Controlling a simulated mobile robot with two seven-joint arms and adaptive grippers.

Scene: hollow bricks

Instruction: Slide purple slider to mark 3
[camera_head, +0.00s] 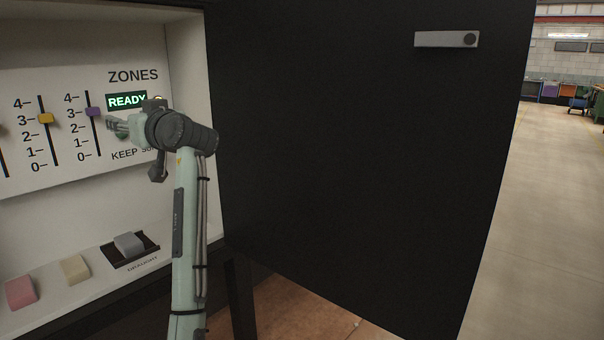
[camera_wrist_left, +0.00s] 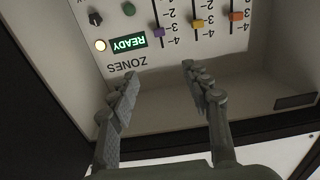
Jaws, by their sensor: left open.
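The purple slider (camera_head: 94,111) sits on the vertical slot at the right of the slider panel, level with about mark 3 on its scale. It also shows in the left wrist view (camera_wrist_left: 159,32), upside down, by the 3 label. My left gripper (camera_head: 112,124) is just right of the purple slider in the head view. In the left wrist view its two fingers (camera_wrist_left: 158,74) are spread and empty, with the slider ahead of the gap and apart from the fingertips. My right gripper is not in view.
A yellow slider (camera_head: 46,118) stands left of the purple one, near its mark 3. The READY sign (camera_head: 126,101) is lit green. Pink (camera_head: 21,292), cream (camera_head: 75,269) and grey (camera_head: 128,243) blocks sit on the ledge below. A dark door (camera_head: 350,150) stands open at right.

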